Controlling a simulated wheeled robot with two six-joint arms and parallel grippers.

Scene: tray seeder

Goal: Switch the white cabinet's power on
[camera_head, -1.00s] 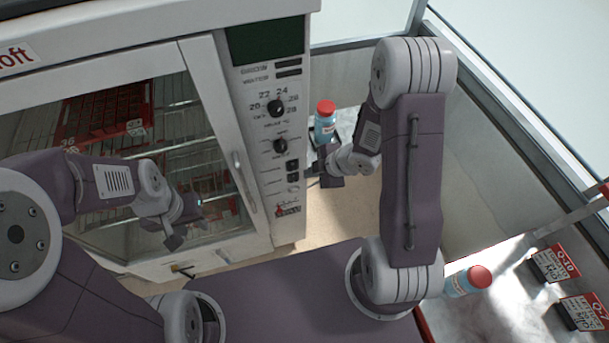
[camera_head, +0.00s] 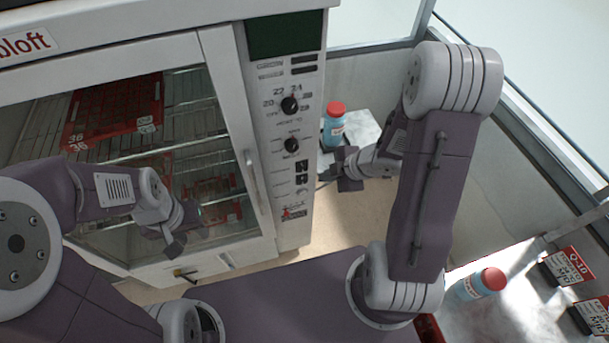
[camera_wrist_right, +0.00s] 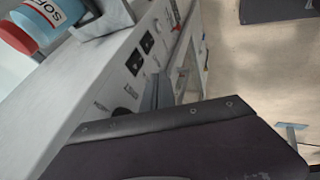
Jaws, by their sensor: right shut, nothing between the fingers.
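The white cabinet (camera_head: 222,60) stands at the left in the head view, its glass door shut. Its control panel (camera_head: 270,165) has a dark display, two black knobs and two small black rocker switches (camera_head: 302,172) below them. The switches also show in the right wrist view (camera_wrist_right: 141,52), next to a knob. Which switch is for power, and how it is set, I cannot tell. My right gripper (camera_head: 337,178) is shut and empty, just right of the panel at switch height; contact is not visible. My left gripper (camera_head: 184,232) is in front of the glass door, its jaw opening unclear.
A blue bottle with a red cap (camera_head: 333,125) stands behind my right gripper. A wall with a dark rail closes off the right side. Red trays (camera_head: 115,112) sit inside the cabinet.

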